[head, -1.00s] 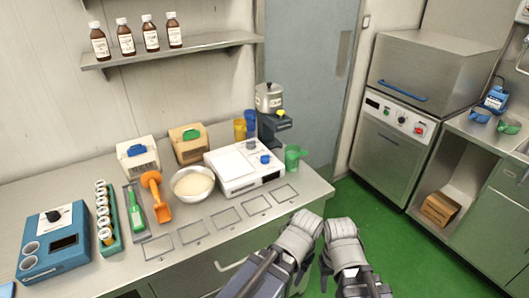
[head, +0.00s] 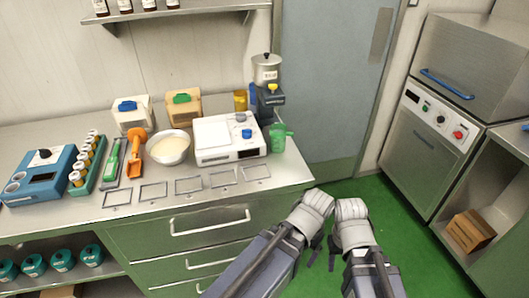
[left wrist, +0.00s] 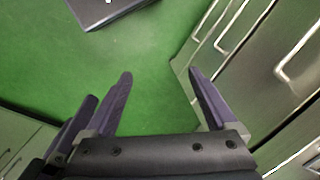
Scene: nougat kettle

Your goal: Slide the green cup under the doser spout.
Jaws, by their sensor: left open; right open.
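The green cup (head: 278,138) stands upright at the right end of the counter, with its handle to the right. The spout's exact outlet is hard to make out; the cup looks in front of the doser. My left gripper (head: 317,238) and right gripper (head: 334,251) are low, in front of the counter and well away from the cup. Both are open and empty. The left wrist view shows my left gripper's spread fingers (left wrist: 158,76) over green floor.
A white scale (head: 229,139) sits left of the cup, with a bowl of cream-coloured contents (head: 169,147) beyond. A yellow cup (head: 240,99) is behind the scale. Outlined rectangles line the counter's front. Drawer handles (head: 210,225) project below. Green floor lies right of the counter.

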